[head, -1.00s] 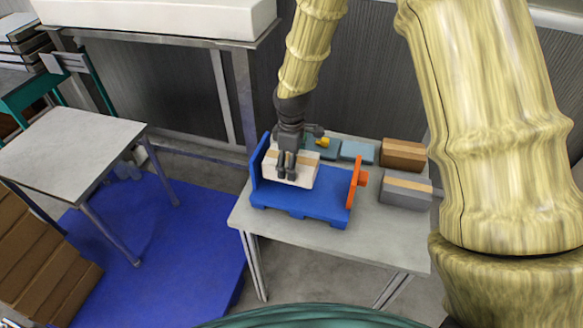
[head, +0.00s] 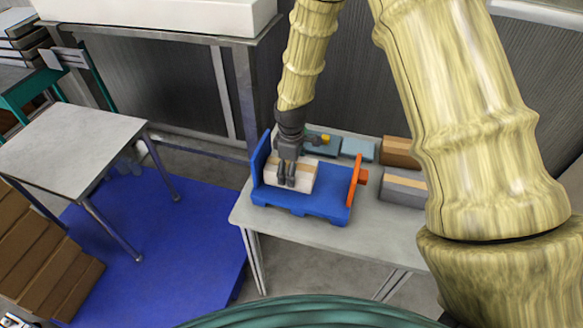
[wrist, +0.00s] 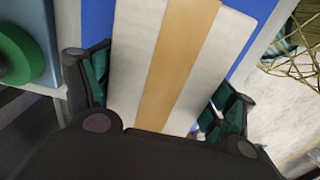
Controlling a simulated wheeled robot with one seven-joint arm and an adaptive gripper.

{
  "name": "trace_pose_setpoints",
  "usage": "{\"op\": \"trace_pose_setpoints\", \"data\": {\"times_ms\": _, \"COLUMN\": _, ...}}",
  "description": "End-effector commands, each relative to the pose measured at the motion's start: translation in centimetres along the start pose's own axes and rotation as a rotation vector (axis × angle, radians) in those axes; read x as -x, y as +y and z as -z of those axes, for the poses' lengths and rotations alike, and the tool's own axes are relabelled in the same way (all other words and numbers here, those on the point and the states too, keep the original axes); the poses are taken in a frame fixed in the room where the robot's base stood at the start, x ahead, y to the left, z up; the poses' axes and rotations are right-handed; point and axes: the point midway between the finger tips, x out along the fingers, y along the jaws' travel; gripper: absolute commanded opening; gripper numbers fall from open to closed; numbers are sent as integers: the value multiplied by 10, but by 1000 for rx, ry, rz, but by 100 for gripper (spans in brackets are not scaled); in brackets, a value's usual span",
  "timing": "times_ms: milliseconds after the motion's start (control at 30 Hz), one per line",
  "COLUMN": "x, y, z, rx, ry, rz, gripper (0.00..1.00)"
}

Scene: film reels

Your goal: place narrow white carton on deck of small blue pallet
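The narrow white carton (head: 303,179), with a tan tape stripe, is at the left part of the small blue pallet (head: 330,197), beside its upright blue end wall. It looks level and low over the deck; I cannot tell if its underside touches. My gripper (head: 287,184) is over the carton from above, fingers pointing down. In the wrist view the carton (wrist: 128,60) fills the space between my two fingers (wrist: 160,100), which sit close against its sides. The carton's underside is hidden.
An orange upright piece (head: 355,181) stands at the pallet's right end. Behind are blue-grey boxes (head: 357,149), and at right a brown box (head: 400,152) and a grey taped box (head: 403,190). The grey table (head: 290,226) has bare room in front. The pallet's right deck is clear.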

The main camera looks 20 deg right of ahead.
Motion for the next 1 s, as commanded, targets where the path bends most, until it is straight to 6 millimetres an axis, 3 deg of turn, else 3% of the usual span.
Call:
{"op": "trace_pose_setpoints", "data": {"times_ms": 567, "x": 7, "y": 0, "z": 0, "rx": 0, "ry": 1, "rz": -1, "gripper": 100}}
{"op": "trace_pose_setpoints", "data": {"times_ms": 1000, "x": 56, "y": 1, "z": 1, "rx": -1, "ry": 3, "rz": -2, "gripper": 100}}
